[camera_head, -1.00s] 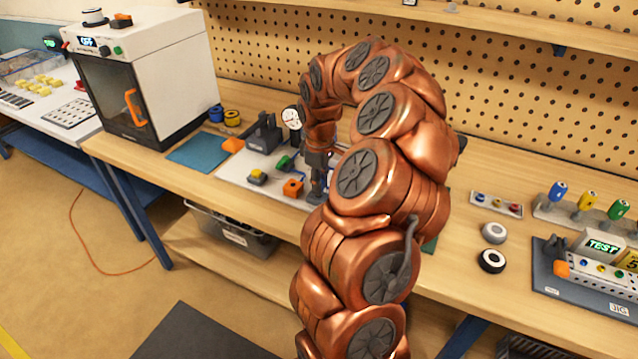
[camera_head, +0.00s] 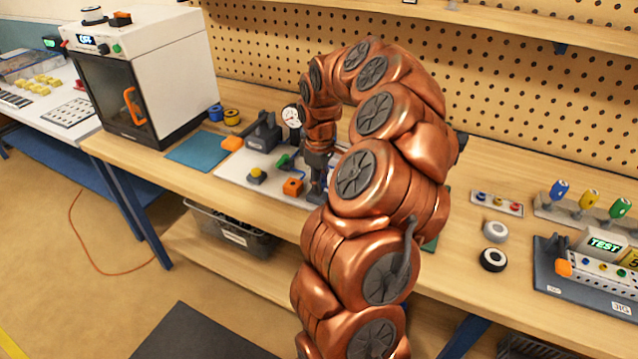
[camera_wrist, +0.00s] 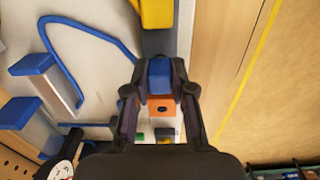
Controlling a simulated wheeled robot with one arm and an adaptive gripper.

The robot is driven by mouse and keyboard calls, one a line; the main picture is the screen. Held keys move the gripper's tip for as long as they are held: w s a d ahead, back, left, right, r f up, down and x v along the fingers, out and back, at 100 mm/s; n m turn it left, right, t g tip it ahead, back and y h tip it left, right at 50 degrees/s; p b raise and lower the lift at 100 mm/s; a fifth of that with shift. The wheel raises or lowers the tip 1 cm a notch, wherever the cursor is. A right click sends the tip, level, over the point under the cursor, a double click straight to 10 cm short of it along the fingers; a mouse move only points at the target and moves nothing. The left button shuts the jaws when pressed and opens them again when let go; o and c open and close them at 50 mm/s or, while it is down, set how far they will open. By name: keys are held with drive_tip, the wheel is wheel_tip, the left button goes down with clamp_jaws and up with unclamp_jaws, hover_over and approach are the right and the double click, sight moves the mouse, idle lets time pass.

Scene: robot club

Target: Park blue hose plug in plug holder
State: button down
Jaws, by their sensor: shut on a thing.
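My gripper (camera_wrist: 160,88) is shut on the blue hose plug (camera_wrist: 159,73), which shows between the two dark fingers in the wrist view. In the head view my gripper (camera_head: 317,190) is low over the front of the white board, and the plug cannot be made out there. An orange block with a dark hole (camera_wrist: 162,108), perhaps the plug holder, appears just below the plug in the wrist view. The orange block (camera_head: 293,187) stands just left of my gripper in the head view. I cannot tell whether plug and block touch. A blue hose (camera_wrist: 88,22) curves over the board.
A yellow part (camera_wrist: 157,13) is close above the plug in the wrist view. Blue-topped parts (camera_wrist: 33,65) stand to its left. A yellow-button box (camera_head: 257,176), a green part (camera_head: 284,161) and a gauge (camera_head: 292,116) are on or near the board. Bare bench lies farther right.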

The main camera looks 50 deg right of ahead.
drive_tip(key=shift+f+b, duration=0.4)
drive_tip(key=shift+b, duration=0.3)
idle(0.6)
idle(0.4)
drive_tip(key=c, duration=1.1)
unclamp_jaws()
drive_tip(key=shift+c, duration=0.2)
drive_tip(key=shift+r, duration=0.15)
drive_tip(key=shift+r+p, duration=0.85)
drive_tip(key=shift+r, duration=1.8)
